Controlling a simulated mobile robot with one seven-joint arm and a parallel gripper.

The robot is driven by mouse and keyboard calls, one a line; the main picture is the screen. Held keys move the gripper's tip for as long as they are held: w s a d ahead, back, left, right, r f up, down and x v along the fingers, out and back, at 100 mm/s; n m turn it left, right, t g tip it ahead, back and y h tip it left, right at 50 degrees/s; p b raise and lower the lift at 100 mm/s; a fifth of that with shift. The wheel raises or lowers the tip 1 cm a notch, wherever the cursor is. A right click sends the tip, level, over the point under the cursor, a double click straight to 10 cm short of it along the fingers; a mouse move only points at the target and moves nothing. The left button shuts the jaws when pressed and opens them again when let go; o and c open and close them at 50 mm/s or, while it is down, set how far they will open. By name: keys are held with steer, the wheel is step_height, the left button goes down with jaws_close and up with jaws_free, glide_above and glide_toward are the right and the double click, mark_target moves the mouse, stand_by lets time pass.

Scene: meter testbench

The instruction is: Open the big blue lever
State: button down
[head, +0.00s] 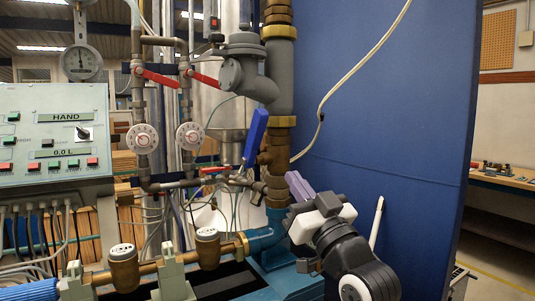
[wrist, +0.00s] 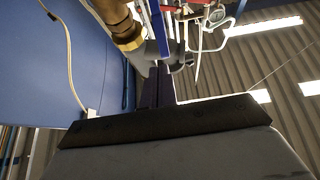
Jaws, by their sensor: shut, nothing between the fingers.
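The big blue lever (head: 256,137) stands steeply, leaning slightly right at its top, on the brown vertical pipe in the middle of the head view. My gripper (head: 297,184) is to the right of and below the lever, apart from it, its purple fingers pointing up and left. In the wrist view my gripper (wrist: 157,86) shows its dark fingers close together, with nothing between them. A narrow blue strip shows beyond the fingertips there; I cannot tell whether it is the lever.
Two red-handled valves (head: 158,77) and round white dials (head: 142,138) are left of the lever. A control panel (head: 55,138) stands at far left. A large blue partition (head: 400,120) rises behind my arm. Teal pipework (head: 266,240) lies below.

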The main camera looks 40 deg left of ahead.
steer(key=p, duration=0.4)
glide_toward(262, 130)
steer(key=shift+n+g, duration=0.3)
steer(key=shift+g, duration=0.1)
steer(key=x, duration=0.5)
steer(key=shift+w+a+r, duration=0.1)
steer(key=shift+a+r, duration=0.05)
steer(key=shift+r, duration=0.05)
steer(key=shift+w+a+r+p, duration=0.1)
steer(key=shift+w+a+p, duration=0.1)
steer(key=shift+a, duration=0.1)
steer(key=shift+w+a+r+p, duration=0.1)
steer(key=shift+a+r+p, duration=0.1)
steer(key=shift+a, duration=0.1)
steer(key=shift+r, duration=0.1)
